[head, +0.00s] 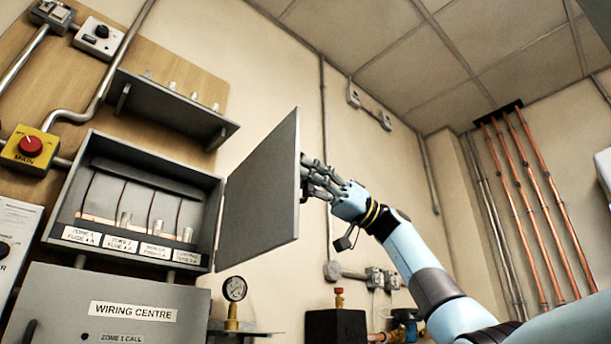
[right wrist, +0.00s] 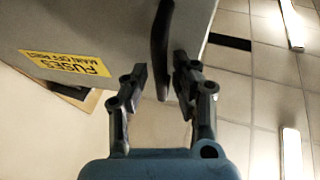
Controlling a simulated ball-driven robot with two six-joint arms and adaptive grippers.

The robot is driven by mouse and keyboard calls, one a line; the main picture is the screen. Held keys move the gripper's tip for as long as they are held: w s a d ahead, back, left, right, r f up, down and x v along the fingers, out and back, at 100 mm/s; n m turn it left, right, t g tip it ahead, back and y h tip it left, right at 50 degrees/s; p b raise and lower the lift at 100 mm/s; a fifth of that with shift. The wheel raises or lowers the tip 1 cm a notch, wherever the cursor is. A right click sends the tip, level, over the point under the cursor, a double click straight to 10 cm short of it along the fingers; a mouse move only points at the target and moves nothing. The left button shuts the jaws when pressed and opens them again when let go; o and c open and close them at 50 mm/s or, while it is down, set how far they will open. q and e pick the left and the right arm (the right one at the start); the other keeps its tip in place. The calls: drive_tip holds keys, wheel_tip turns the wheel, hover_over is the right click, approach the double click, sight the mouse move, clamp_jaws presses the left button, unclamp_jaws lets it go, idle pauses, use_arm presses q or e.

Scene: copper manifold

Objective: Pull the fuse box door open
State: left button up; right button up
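The fuse box (head: 215,210) is on the wooden board at left, its inside showing a row of labelled fuses. Its grey door (head: 262,185) stands wide open, swung out to the right. My right gripper (head: 307,178) is at the door's outer face, near its far edge. In the right wrist view the door (right wrist: 95,25) carries a yellow label and a dark curved handle (right wrist: 159,45). The handle's end lies between the spread fingers of my right gripper (right wrist: 162,78), with gaps visible on both sides. My left gripper is not in view.
The wiring centre box (head: 60,300) sits below the fuse box, with a pressure gauge (head: 234,289) to its right. A grey shelf (head: 170,105) is above. A red switch (head: 31,146) is at left. Copper pipes (head: 535,200) run down the right wall.

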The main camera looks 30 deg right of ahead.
drive_tip(key=shift+o, duration=0.2)
drive_tip(key=v, duration=1.2)
drive_tip(key=shift+f, duration=0.1)
